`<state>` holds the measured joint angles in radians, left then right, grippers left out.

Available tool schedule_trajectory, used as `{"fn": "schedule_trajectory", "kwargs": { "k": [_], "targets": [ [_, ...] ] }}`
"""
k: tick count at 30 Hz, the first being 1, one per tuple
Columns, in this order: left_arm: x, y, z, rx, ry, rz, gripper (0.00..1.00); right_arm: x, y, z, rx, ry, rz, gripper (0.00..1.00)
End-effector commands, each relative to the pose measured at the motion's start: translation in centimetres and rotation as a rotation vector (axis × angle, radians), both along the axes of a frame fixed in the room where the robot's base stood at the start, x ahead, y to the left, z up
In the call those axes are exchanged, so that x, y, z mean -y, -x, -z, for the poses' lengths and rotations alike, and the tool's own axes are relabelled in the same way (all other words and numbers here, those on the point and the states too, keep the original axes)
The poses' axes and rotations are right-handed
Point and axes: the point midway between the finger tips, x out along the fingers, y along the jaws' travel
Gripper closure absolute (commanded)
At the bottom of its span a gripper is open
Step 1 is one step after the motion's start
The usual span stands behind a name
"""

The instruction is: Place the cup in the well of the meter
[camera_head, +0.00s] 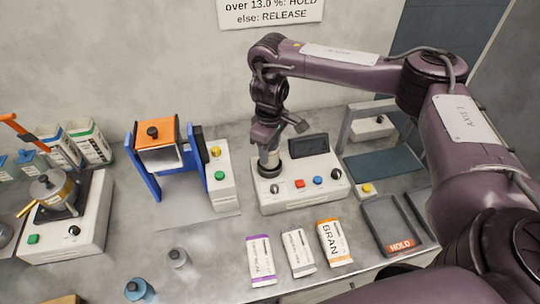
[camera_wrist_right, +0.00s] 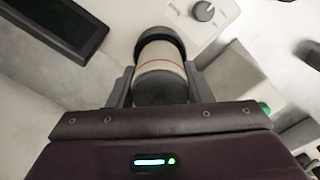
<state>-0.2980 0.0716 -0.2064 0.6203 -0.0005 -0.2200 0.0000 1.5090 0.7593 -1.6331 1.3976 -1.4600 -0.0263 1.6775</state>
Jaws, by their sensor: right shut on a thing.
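The meter (camera_head: 300,198) is a white box with a dark screen, coloured buttons and knobs, in the middle of the bench. My right gripper (camera_head: 267,143) points down over its left part. It is shut on the cup (camera_head: 268,159), a pale cylinder. In the wrist view the cup (camera_wrist_right: 160,68) sits between the fingers, with a thin reddish line around it. Its far end meets the dark ring of the well (camera_wrist_right: 160,36). The cup looks upright over the ring; how deep it sits inside is hidden. My left gripper is not in view.
Bags, including a BRAN bag (camera_head: 333,242), lie in front of the meter. A HOLD tray (camera_head: 393,226) is at right. A blue-framed device with an orange top (camera_head: 152,136) stands left of the meter. Two bottles (camera_head: 139,290) stand at front left.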

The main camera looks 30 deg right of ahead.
Motion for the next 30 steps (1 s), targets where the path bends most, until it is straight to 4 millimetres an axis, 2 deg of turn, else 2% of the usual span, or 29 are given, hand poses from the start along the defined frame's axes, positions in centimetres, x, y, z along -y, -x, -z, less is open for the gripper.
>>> {"fn": "schedule_trajectory", "kwargs": {
  "k": [1, 5, 17, 18, 22, 30],
  "targets": [
    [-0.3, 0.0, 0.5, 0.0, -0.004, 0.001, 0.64, 0.0, 0.1, 1.3, -0.004, -0.001, 0.002, 0.81],
    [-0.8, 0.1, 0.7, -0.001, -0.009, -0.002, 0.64, 0.0, 0.1, 2.5, -0.002, -0.001, 0.001, 0.81],
    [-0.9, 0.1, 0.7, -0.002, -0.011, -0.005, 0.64, 0.0, 0.0, 2.9, -0.001, 0.001, 0.0, 0.81],
    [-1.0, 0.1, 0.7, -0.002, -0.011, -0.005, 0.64, 0.0, 0.0, 2.9, -0.001, 0.001, 0.0, 0.52],
    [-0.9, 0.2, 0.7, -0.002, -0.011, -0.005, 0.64, 0.0, 0.0, 2.8, -0.001, 0.001, 0.0, 0.35],
    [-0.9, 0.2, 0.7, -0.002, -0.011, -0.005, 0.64, 0.0, 0.0, 2.8, -0.001, 0.001, 0.0, 0.33]
  ]
}}
